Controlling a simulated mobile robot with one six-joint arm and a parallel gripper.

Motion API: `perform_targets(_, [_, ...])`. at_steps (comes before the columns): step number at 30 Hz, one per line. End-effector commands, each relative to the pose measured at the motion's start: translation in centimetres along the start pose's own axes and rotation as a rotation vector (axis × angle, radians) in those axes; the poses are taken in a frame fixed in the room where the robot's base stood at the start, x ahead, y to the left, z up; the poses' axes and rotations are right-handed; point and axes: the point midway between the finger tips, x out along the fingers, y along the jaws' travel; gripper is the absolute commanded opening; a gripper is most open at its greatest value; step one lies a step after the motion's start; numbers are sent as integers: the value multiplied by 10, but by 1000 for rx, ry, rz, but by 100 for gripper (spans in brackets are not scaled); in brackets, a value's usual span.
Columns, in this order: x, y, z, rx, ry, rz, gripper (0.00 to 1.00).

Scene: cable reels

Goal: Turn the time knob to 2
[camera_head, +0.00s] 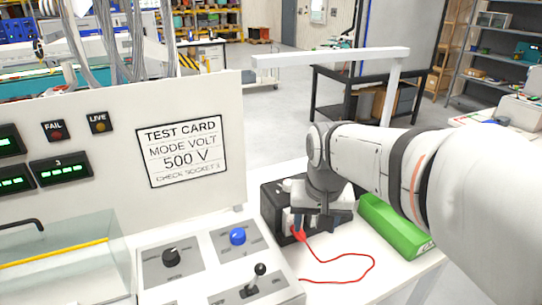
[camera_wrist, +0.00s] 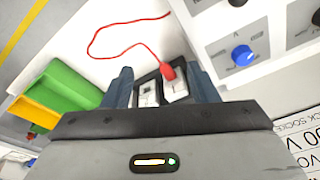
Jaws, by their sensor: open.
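A blue knob (camera_head: 238,236) and a black knob (camera_head: 171,256) sit on grey plates of the white control panel (camera_head: 150,290). Their labels are too small to read, so I cannot tell which is the time knob or where it points. The blue knob also shows at the upper right of the wrist view (camera_wrist: 243,55). My gripper (camera_head: 312,222) is right of the panel, over a black box (camera_head: 271,208). In the wrist view my gripper (camera_wrist: 160,82) is open, its fingers either side of white blocks and a red plug (camera_wrist: 168,71). Contact with them is unclear.
A black-knobbed lever (camera_head: 259,270) stands in front of the blue knob. A red cable (camera_head: 345,281) loops on the white table. A green bin (camera_head: 395,226) lies right of the black box. An upright test-card board (camera_head: 182,150) rises behind the panel.

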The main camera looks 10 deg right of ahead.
Motion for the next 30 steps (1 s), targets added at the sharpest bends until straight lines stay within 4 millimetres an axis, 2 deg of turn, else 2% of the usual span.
perform_targets(1, [-4,-5,-28,39,-19,3,53])
perform_targets(7, [0,-22,-120,206,-75,20,53])
perform_targets(12, [22,-35,-191,346,-121,42,53])
perform_targets(15, [39,-41,-224,420,-143,55,53])
perform_targets(18, [56,-46,-249,480,-159,67,53])
perform_targets(22, [71,-49,-268,532,-173,79,53])
perform_targets(25, [78,-51,-274,552,-179,84,53])
perform_targets(30, [94,-51,-273,559,-182,86,53])
